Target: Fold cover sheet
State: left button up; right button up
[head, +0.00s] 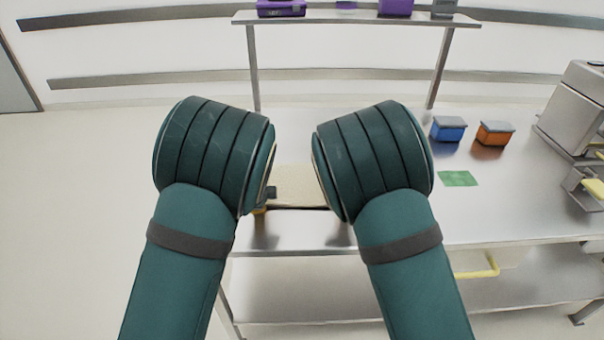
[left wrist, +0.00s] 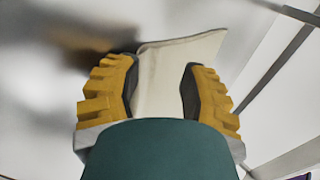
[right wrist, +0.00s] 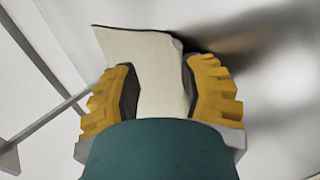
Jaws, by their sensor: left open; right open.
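The cover sheet (head: 298,187) is a beige, flat sheet on the metal table, seen in the gap between my two forearms in the head view. It also shows in the left wrist view (left wrist: 178,62) and the right wrist view (right wrist: 140,55). My left gripper (left wrist: 160,80) is open, with one sheet edge seen between its yellow fingers. My right gripper (right wrist: 163,82) is open, with the sheet likewise seen between its fingers. I cannot tell whether either gripper touches the sheet. My arms hide both sides of the sheet in the head view.
A metal table (head: 500,205) extends right, with a green sheet (head: 458,178), a blue bin (head: 448,129) and an orange bin (head: 494,133) on it. A grey machine (head: 580,105) stands at the far right. A raised shelf (head: 350,17) runs along the back.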

pick_arm(q)
jog(key=shift+s+r, duration=0.1)
jog(key=shift+r, duration=0.15)
pick_arm(e)
jog(key=shift+s+r, duration=0.15)
jog(key=shift+r, duration=0.1)
pick_arm(q)
jog(key=v, duration=1)
jog(key=shift+w+r, duration=0.3)
pick_arm(e)
jog(key=v, duration=1)
jog(key=shift+w+r, duration=0.3)
